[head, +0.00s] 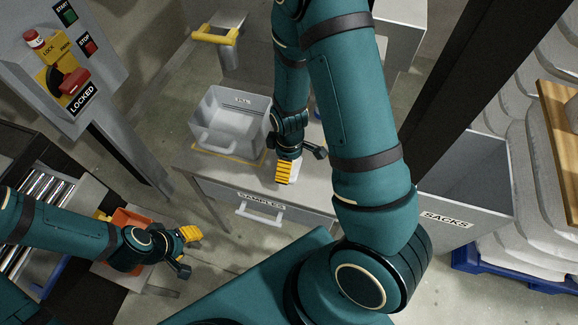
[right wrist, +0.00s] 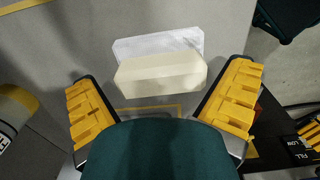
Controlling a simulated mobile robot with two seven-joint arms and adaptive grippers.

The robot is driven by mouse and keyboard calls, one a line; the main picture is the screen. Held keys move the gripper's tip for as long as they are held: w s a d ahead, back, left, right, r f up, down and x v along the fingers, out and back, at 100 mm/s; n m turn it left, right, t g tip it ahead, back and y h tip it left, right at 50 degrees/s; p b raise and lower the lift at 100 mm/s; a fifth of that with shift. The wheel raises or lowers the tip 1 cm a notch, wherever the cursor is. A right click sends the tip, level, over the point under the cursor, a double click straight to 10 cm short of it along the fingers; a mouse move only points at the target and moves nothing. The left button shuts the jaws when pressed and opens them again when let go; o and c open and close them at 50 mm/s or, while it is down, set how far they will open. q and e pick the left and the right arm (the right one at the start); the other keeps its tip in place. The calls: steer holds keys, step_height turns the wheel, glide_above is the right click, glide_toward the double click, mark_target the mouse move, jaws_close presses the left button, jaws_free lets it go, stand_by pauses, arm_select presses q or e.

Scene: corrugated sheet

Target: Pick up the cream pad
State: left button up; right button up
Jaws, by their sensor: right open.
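The cream pad (right wrist: 160,74) is a pale, long block with cut corners, lying on the grey tabletop in the right wrist view. A white block of similar shape (right wrist: 158,43) lies directly behind it, partly covered by it. My right gripper (right wrist: 160,104) is open, with one yellow-padded finger on each side of the pad and nothing between them touching it. In the head view my right gripper (head: 301,165) points down over the table, and only a white sliver shows beside its yellow fingertip. My left gripper (head: 187,251) is open and empty at the lower left.
A grey tub (head: 230,120) stands on the table (head: 192,168) left of my right gripper. A drawer marked SAMPLES (head: 262,205) is below the tabletop. A SACKS bin (head: 465,215) stands at right. A control panel (head: 70,70) and an orange bin (head: 130,218) are at left.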

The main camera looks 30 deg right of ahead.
steer(key=shift+f, duration=0.4)
steer(key=c, duration=0.9)
steer(key=shift+r, duration=0.1)
step_height(320, 180, up, 10)
steer(key=p, duration=0.3)
